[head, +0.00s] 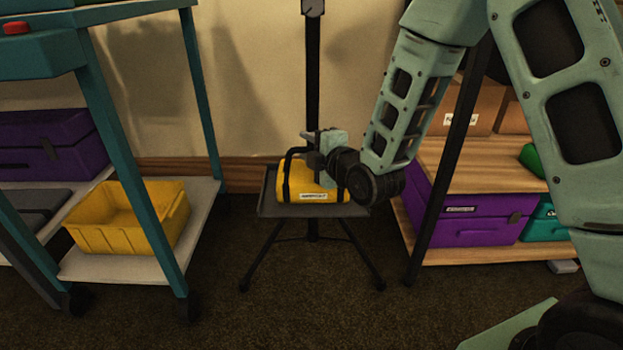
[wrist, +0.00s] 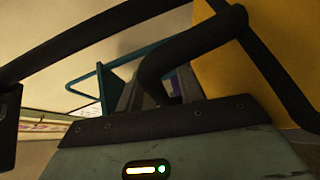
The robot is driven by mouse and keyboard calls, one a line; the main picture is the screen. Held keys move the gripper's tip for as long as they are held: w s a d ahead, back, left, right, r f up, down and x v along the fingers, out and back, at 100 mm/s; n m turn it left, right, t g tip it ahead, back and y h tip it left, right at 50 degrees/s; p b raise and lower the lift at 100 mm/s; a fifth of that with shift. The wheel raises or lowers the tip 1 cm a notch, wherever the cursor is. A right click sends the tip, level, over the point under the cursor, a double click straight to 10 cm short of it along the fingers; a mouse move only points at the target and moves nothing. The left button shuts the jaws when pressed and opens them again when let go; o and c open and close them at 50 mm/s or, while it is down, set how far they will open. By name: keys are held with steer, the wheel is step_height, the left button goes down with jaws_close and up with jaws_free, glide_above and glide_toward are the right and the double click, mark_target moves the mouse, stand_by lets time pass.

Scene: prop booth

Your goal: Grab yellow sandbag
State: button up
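The yellow sandbag (head: 310,182) is a cylinder-like bag with black straps and a white label. It lies on the small dark tray (head: 272,209) of a stand in the middle of the head view. My gripper (head: 312,145) is right above the bag, at its black handle. In the wrist view the yellow side of the sandbag (wrist: 285,55) fills the upper right, with black straps crossing close to my gripper's body.
A teal-framed cart on the left carries a yellow bin (head: 125,213) and a purple case (head: 45,150). A wooden shelf (head: 490,166) on the right holds another purple case (head: 465,218). The stand's black post (head: 313,80) rises behind the bag. The carpet (head: 300,310) in front is clear.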

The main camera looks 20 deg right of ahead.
jaws_close()
stand_by(1.1)
steer(key=shift+r, duration=0.1)
